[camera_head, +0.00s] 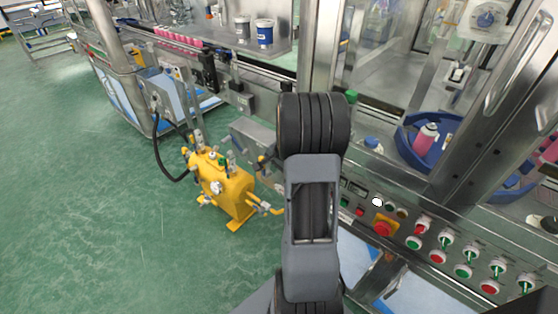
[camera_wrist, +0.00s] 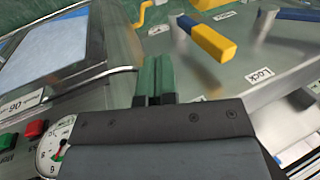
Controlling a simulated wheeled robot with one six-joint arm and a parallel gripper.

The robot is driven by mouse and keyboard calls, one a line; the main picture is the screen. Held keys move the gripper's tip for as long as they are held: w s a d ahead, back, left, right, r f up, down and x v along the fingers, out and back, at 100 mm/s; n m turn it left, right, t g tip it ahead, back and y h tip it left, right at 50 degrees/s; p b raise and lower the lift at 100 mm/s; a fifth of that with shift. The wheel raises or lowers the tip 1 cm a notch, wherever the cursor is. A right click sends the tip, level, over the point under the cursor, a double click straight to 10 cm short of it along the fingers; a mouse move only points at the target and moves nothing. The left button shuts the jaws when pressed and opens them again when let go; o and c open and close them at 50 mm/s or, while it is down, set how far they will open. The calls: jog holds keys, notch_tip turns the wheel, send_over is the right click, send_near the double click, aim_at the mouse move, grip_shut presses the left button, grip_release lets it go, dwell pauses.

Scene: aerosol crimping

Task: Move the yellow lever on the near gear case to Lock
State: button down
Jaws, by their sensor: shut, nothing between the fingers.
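My gripper (camera_wrist: 155,62) has green fingers, shut together and empty. They are left of the lever, and a gap shows between them and its grip. In the head view, my arm hides the gripper and I cannot make out the lever.
In the wrist view, a blue lever (camera_wrist: 298,14) is at the top right, a yellow handle (camera_wrist: 143,12) at the top, and a dial gauge (camera_wrist: 55,148) at the lower left. In the head view, a button panel (camera_head: 430,245) is right of my arm. Green floor (camera_head: 90,220) is open at left.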

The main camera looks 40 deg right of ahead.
jog(key=shift+w+a+f+p, duration=0.1)
jog(key=shift+w+a+p, duration=0.15)
jog(key=shift+w, duration=0.75)
jog(key=shift+w+a+f+p, duration=0.1)
jog(key=shift+w+p, duration=0.1)
jog(key=shift+w, duration=0.8)
jog(key=shift+r, duration=0.1)
